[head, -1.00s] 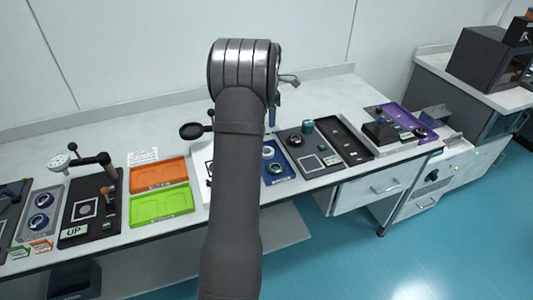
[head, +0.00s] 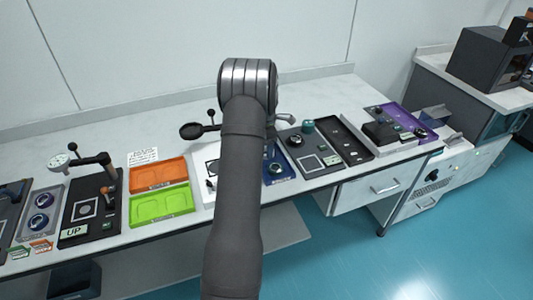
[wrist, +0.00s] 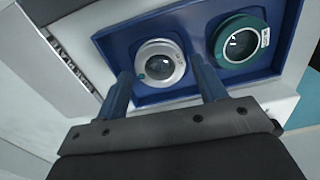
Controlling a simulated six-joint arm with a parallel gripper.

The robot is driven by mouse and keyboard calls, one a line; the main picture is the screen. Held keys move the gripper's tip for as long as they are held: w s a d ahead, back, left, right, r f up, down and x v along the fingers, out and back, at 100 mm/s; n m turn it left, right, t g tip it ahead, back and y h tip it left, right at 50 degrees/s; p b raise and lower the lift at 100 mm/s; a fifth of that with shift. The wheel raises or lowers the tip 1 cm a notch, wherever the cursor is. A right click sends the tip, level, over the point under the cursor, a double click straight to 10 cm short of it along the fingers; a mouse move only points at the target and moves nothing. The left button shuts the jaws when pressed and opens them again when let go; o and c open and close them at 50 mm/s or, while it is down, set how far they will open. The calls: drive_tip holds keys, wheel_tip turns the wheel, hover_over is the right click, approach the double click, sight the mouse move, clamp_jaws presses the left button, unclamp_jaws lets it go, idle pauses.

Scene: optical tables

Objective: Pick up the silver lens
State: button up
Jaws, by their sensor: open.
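The silver lens (wrist: 160,63) is a round silver ring with dark glass, lying in the blue tray (wrist: 120,42) in the wrist view. My gripper (wrist: 165,85) is open, with one blue finger to the left of the lens and one to its right, the tips near its lower edge. I cannot tell how high the tips are above the tray. In the head view my arm hides the silver lens and most of the blue tray (head: 284,171).
A green-rimmed lens (wrist: 241,44) lies in the same tray, close to the right finger. Left of my arm are an orange tray (head: 158,173) and a green tray (head: 161,206). A dark board (head: 306,152) stands right of the blue tray.

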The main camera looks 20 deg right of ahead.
drive_tip(key=shift+f, duration=0.65)
drive_tip(key=c, duration=0.7)
drive_tip(key=shift+c, duration=0.3)
